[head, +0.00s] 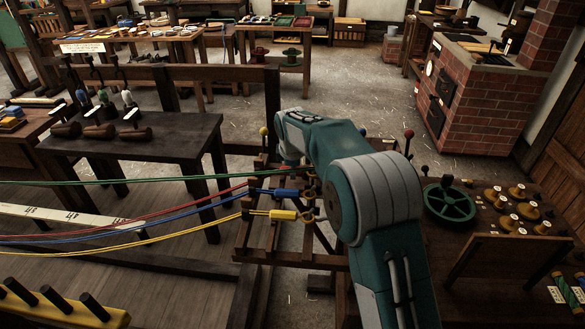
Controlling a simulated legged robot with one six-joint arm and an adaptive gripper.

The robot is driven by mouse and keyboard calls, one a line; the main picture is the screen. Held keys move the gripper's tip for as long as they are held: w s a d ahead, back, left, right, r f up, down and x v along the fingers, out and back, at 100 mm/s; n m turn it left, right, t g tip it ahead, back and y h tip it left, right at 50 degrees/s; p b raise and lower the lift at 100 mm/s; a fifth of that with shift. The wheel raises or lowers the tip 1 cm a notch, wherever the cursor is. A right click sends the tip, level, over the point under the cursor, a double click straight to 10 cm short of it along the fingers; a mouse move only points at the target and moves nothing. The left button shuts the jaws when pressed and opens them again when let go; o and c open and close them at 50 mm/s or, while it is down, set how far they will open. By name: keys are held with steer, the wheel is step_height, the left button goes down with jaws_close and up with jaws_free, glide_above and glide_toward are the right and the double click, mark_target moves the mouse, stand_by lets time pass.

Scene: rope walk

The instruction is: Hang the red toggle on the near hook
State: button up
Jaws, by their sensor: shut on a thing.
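My arm reaches from the lower right to the middle of the head view and bends away from the camera. I cannot make out my gripper's fingers beyond its far end. A red rope (180,206) runs in from the left toward the wooden frame, but I cannot make out the red toggle at its end. A blue toggle (283,193) and a yellow toggle (284,215) lie at the ends of their ropes, close to metal hooks (311,215) on the frame. My arm partly covers this hook area, and I cannot tell which hook is the near one.
A green rope (120,182) runs above the others. A dark bench (180,135) with wooden handles stands at left. Yellow-based pegs (60,305) stand at lower left.

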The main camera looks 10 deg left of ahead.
steer(key=shift+f, duration=0.15)
stand_by(0.5)
steer(key=o, duration=1)
steer(key=shift+r, duration=4)
steer(key=shift+s+d, duration=0.1)
